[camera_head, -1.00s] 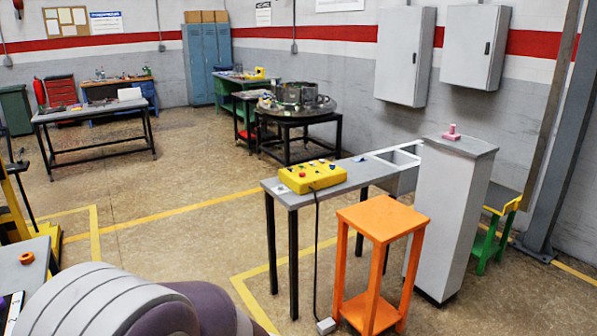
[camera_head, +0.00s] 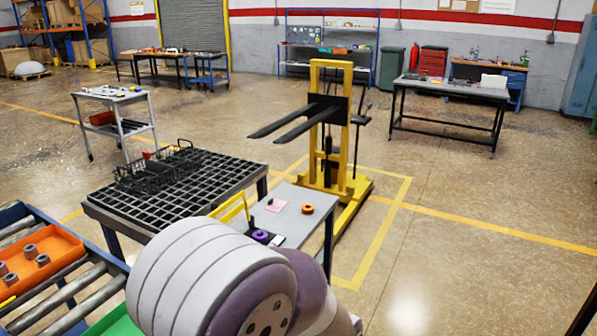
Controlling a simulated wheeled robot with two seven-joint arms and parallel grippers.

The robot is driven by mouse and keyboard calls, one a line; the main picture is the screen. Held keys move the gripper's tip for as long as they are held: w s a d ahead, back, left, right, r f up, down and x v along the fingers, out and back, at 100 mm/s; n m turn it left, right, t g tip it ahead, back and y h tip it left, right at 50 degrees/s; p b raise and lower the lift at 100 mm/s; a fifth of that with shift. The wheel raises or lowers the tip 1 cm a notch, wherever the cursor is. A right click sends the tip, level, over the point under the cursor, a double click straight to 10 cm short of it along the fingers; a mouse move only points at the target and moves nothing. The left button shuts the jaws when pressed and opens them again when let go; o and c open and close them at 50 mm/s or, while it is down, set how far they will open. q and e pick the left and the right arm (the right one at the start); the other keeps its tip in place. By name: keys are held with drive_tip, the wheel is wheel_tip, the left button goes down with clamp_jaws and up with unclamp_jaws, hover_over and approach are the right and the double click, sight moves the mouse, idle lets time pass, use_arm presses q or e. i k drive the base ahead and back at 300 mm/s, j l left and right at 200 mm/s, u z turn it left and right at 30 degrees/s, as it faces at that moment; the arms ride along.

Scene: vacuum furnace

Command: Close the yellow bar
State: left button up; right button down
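A yellow bar-like piece (camera_head: 232,208) stands tilted at the left edge of a small grey table, just right of a black grid table. Its lower part is hidden behind a large rounded grey and purple arm link of mine, and I cannot tell whether it is the task's yellow bar or how it is set. Neither of my grippers is in view.
The grey table (camera_head: 290,212) bears an orange ring (camera_head: 307,209). The black grid table (camera_head: 190,200) holds a wire basket (camera_head: 153,168). A yellow fork lifter (camera_head: 340,130) stands behind. Left is a roller conveyor with an orange tray (camera_head: 68,247). Floor at right is clear.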

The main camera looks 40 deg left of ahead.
sight(216, 209)
drive_tip(key=i+u, duration=0.25)
drive_tip(key=i, duration=0.2)
drive_tip(key=i+u, duration=0.3)
drive_tip(key=i, duration=0.15)
drive_tip(key=i+l+u, duration=0.25)
drive_tip(key=i, duration=0.2)
